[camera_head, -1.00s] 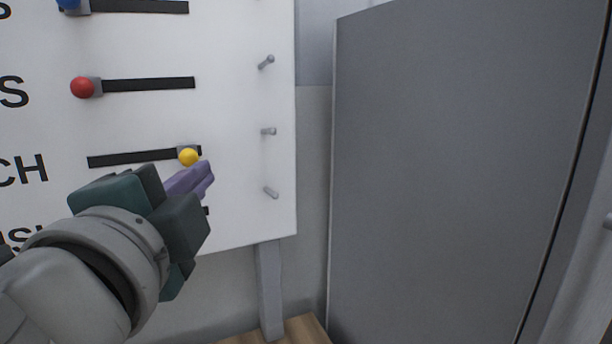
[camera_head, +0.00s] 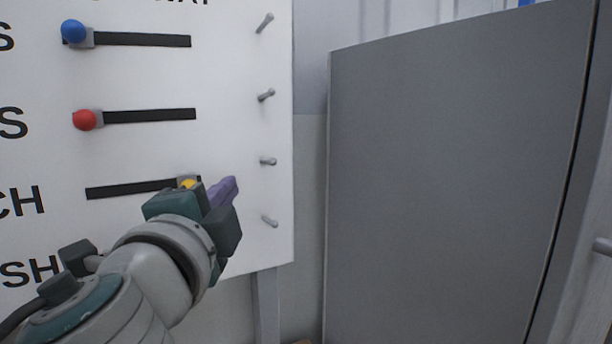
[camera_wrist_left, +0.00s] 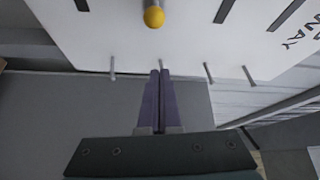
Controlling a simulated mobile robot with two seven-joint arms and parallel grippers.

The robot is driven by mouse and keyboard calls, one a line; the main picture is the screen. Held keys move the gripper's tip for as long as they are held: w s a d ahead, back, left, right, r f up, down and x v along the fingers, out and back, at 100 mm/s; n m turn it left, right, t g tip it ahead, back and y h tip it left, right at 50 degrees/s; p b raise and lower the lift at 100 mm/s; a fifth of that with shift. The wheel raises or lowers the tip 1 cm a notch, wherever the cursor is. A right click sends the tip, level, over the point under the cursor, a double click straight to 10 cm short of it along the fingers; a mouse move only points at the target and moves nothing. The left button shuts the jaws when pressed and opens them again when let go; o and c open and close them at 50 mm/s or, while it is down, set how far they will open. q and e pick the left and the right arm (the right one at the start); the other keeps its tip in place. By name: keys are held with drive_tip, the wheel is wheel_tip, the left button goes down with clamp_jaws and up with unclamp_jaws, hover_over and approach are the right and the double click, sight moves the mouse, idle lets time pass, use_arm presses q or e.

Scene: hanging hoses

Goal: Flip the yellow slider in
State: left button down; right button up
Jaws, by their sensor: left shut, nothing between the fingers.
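The yellow slider (camera_head: 188,183) is a round knob at the right end of its black slot (camera_head: 130,189) on the white board (camera_head: 240,100). My left gripper partly covers it in the head view. My left gripper (camera_head: 230,184) is shut and empty, its purple fingers just right of the knob, pointing toward the board's right edge. In the left wrist view the yellow knob (camera_wrist_left: 154,17) shows whole at the top, and the closed fingertips (camera_wrist_left: 160,74) are apart from it in the picture. Whether they touch the board cannot be told. My right gripper is not in view.
A blue knob (camera_head: 74,31) and a red knob (camera_head: 85,119) sit at the left ends of their slots above. Several grey pegs (camera_head: 267,161) stick out along the board's right side. A large grey panel (camera_head: 450,190) stands to the right.

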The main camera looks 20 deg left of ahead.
use_arm(q)
drive_tip(key=a, duration=0.1)
drive_tip(key=a+p, duration=0.1)
drive_tip(key=a, duration=0.1)
drive_tip(key=w+a, duration=0.1)
drive_tip(key=shift+w+a+f+p, duration=0.1)
drive_tip(key=shift+a+f+p, duration=0.1)
drive_tip(key=shift+f+p, duration=0.15)
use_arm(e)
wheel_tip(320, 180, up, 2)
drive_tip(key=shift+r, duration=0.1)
